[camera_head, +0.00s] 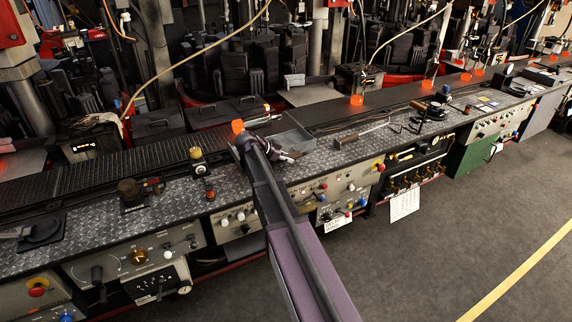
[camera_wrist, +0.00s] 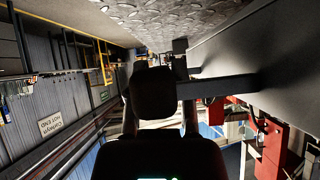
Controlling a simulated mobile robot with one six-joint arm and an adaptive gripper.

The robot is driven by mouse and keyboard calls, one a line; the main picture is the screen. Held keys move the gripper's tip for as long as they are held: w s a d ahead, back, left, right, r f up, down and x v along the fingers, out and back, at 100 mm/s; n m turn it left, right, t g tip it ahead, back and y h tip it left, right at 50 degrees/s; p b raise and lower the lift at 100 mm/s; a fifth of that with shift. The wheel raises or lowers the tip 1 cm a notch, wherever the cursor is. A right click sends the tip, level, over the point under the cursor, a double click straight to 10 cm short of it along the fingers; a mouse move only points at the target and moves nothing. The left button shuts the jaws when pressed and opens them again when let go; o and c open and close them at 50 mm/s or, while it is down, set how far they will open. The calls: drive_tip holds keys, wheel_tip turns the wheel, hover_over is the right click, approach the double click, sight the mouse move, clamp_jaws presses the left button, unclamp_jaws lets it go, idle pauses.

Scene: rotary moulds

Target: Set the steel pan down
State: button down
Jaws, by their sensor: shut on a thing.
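The steel pan (camera_head: 292,139) is a flat grey shape at the bench's front strip in the head view, just beyond my gripper (camera_head: 284,154). In the wrist view, the pan (camera_wrist: 255,40) fills the upper right as a large smooth grey side. A dark bar, which looks like its handle (camera_wrist: 218,88), runs from it to my gripper (camera_wrist: 158,95). My gripper is shut on the pan by this bar. The pan is low over or on the patterned metal bench top (camera_head: 235,175); I cannot tell whether it touches. My arm and gripper hide part of it.
A long-handled tool (camera_head: 358,134) lies on the bench right of the pan. A yellow-topped fitting (camera_head: 196,157) and a brown round part (camera_head: 130,192) stand to the left. Control panels (camera_head: 335,188) line the bench front. Bare grey floor (camera_head: 430,250) is in front.

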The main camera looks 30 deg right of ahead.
sight(286, 171)
drive_tip(key=shift+w+d, duration=0.1)
drive_tip(key=shift+w, duration=0.3)
drive_tip(key=shift+w+d+f+b, duration=0.1)
drive_tip(key=shift+w+f+b, duration=0.15)
drive_tip(key=shift+f+b, duration=1.55)
drive_tip(key=shift+b, duration=0.05)
drive_tip(key=shift+f, duration=0.15)
drive_tip(key=c, duration=0.5)
unclamp_jaws()
drive_tip(key=shift+r, duration=0.2)
